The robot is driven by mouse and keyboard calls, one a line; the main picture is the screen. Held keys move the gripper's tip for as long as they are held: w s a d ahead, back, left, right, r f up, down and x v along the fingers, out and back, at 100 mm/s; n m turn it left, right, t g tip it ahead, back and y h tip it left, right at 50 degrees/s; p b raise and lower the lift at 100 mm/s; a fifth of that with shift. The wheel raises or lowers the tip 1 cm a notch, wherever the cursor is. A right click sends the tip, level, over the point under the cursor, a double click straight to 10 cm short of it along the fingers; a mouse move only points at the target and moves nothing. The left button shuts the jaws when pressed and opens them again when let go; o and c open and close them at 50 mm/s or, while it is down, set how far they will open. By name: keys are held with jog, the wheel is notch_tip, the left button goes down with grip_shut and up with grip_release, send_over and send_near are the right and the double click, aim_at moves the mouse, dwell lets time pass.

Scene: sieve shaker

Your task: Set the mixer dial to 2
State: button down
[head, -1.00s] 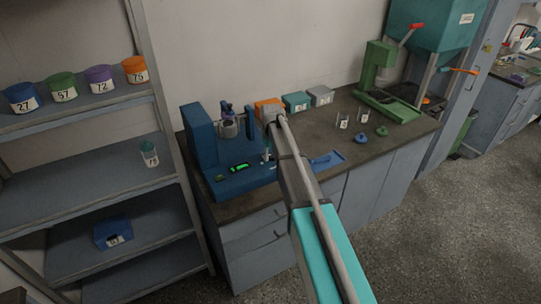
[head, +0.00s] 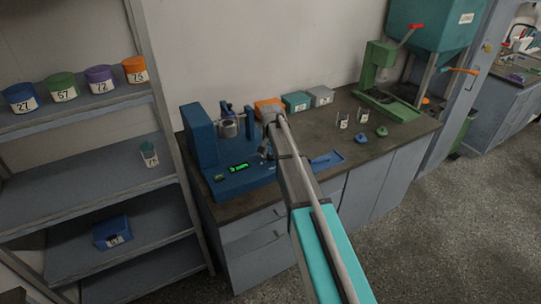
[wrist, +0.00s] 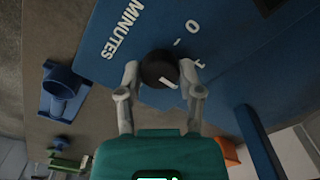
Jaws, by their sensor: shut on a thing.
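The blue mixer (head: 203,140) stands on the left end of the bench, with a lit green display (head: 238,168) on its base. In the wrist view its blue panel (wrist: 240,70) shows the word MINUTES and a few white marks, some partly covered. The black dial (wrist: 158,66) has a white pointer line toward the lower right of the picture. My gripper (wrist: 160,74) is shut on the dial, one finger on each side. The number at the pointer is not readable. In the head view my gripper (head: 265,150) is at the mixer's front right; the dial is hidden.
Orange (head: 268,108), teal (head: 296,101) and grey (head: 320,95) boxes stand along the wall behind my arm. A blue tray (head: 326,160) lies right of the mixer. Glass jars, blue and green lids and a green press (head: 390,85) are farther right.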

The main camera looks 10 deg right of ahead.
jog(key=m, duration=0.5)
jog(key=shift+s, duration=0.2)
dwell(0.4)
jog(key=shift+c, duration=1.3)
grip_release()
jog(key=shift+w, duration=0.1)
jog(key=shift+w+r, duration=0.1)
